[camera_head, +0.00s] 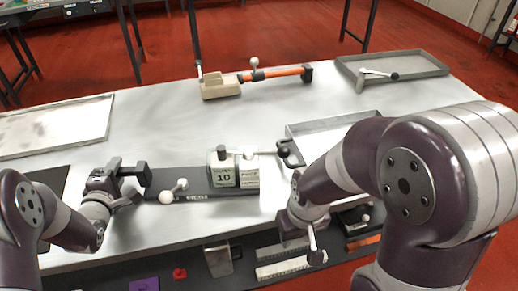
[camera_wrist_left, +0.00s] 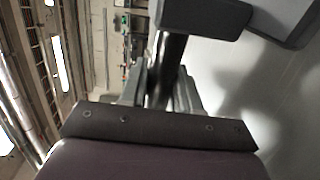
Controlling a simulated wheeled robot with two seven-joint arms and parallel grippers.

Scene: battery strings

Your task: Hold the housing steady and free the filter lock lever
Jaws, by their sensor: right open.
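A beige box with a label reading "10" (camera_head: 222,172), apparently the housing, stands on a dark base plate (camera_head: 190,182) in the middle of the bench. A pale lever bar (camera_head: 265,153) runs across its top towards the right, with a white knob (camera_head: 249,153) and a black knob (camera_head: 221,150) near it. My left gripper (camera_head: 138,182) appears open and empty, left of the base plate and apart from the box. Its dark finger also shows in the left wrist view (camera_wrist_left: 205,15). My right gripper (camera_head: 288,154) is open at the bar's right end; contact is unclear.
A small lever with white knobs (camera_head: 174,192) lies on the plate's left part. A beige piece with an orange handle (camera_head: 285,72) lies at the back. Trays stand at left (camera_head: 60,125) and back right (camera_head: 395,68).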

